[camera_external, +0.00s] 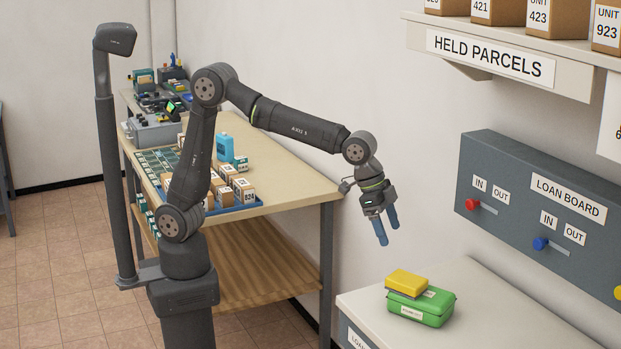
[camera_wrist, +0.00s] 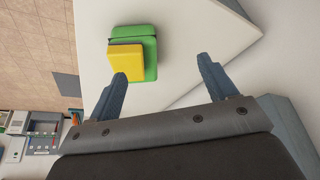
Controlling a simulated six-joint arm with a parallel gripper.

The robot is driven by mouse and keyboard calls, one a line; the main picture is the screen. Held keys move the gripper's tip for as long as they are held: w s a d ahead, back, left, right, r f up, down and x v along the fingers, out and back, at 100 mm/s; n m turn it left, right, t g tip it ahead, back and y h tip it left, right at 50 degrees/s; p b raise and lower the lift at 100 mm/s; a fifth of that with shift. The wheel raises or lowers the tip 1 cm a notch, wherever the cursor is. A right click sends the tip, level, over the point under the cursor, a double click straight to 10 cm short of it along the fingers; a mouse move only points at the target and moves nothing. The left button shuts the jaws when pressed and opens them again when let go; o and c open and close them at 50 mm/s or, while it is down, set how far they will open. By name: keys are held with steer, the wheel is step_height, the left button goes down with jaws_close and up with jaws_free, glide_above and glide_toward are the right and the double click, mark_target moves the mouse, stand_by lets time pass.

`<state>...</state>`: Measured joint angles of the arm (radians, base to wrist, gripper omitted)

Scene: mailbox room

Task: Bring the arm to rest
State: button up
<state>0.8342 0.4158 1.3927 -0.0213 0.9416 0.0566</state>
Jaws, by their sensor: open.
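My arm reaches out to the right in the external view, with its wrist bent downward. My gripper (camera_external: 382,242) hangs in the air, pointing down, between the beige table and the white counter. In the wrist view my gripper (camera_wrist: 161,75) has its two blue fingers wide apart, with nothing between them. It is open and empty. A green case (camera_external: 425,308) lies on the counter below and right of my gripper, with a yellow case (camera_external: 406,280) on top of it. In the wrist view the yellow case (camera_wrist: 126,64) and green case (camera_wrist: 150,66) lie beyond the fingertips.
A white counter (camera_external: 490,300) stands at lower right. A loan board (camera_external: 545,205) with coloured sliders and a shelf labelled held parcels (camera_external: 490,56) are on the right wall. The beige table (camera_external: 285,180) behind my arm carries small boxes (camera_external: 243,190) and a blue bottle (camera_external: 224,147).

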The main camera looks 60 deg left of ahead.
steer(key=w+a+f+n+t+y, duration=0.1)
steer(key=w+a+f+n, duration=0.1)
steer(key=w+a, duration=0.55)
steer(key=w+a+f+n, duration=0.2)
steer(key=w+a+f, duration=0.1)
steer(key=w+a, duration=0.5)
steer(key=w+a+f+n+y, duration=0.1)
steer(key=w+a+f+n, duration=0.1)
steer(key=a, duration=0.9)
steer(key=w+a+f+n+y, duration=0.1)
steer(key=w+a, duration=0.3)
steer(key=a, duration=0.6)
steer(key=shift+w+a+f+n+t, duration=0.2)
steer(key=shift+a+f+n+t, duration=0.15)
steer(key=shift+f+n, duration=0.45)
steer(key=shift+r, duration=0.1)
